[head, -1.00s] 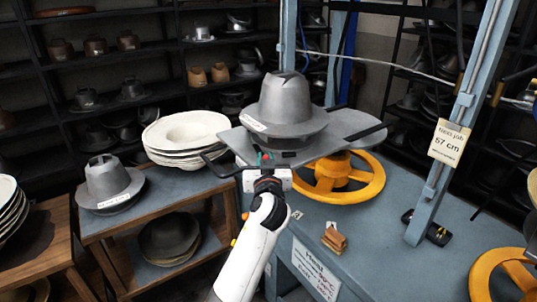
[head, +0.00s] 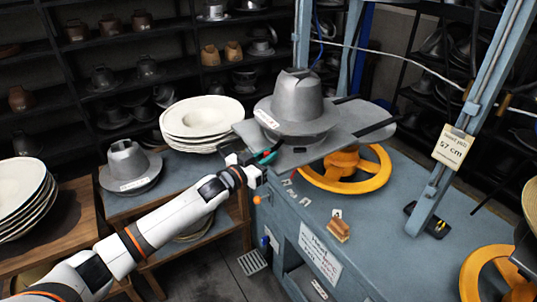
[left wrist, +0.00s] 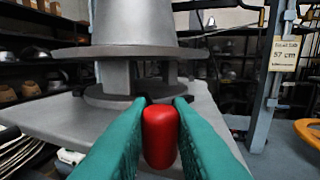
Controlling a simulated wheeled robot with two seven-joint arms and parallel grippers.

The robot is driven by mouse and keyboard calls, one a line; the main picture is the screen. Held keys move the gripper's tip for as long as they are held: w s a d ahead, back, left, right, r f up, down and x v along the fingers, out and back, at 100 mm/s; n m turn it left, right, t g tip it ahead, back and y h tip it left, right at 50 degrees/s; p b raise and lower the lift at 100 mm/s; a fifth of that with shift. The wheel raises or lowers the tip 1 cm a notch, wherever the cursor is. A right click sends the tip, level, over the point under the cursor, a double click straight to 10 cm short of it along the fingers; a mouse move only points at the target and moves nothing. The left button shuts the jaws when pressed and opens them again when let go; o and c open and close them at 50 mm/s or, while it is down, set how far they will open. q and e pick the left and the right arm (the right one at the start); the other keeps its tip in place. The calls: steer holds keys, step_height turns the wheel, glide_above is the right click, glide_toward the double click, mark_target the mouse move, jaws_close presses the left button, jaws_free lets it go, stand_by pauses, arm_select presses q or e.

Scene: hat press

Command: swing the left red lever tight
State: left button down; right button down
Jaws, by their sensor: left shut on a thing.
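The red lever knob (left wrist: 160,136) shows in the left wrist view between the two teal fingers of my left gripper (left wrist: 158,125). The fingers touch it on both sides, and the gripper is shut on it. The grey metal hat form (head: 294,105) stands upright on the plate, just beyond the gripper. Most of the lever's arm is hidden by the fingers. My right gripper is not in view.
A yellow handwheel (head: 375,180) is under the plate, right of the gripper. A blue-grey upright with a 57 cm tag (head: 451,147) stands to the right. White hat brims (head: 200,120) and a grey hat form (head: 128,165) stand on the side table at left.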

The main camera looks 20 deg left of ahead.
arm_select(q)
steer(key=shift+a+r+m+h, duration=0.1)
steer(key=shift+m+h, duration=0.2)
steer(key=shift+h, duration=0.1)
steer(key=c, duration=1.3)
jaws_free()
steer(key=shift+w, duration=0.1)
steer(key=shift+c, duration=0.2)
steer(key=b+v, duration=0.3)
steer(key=v, duration=0.9)
steer(key=shift+b, duration=0.35)
steer(key=shift+a+r, duration=0.1)
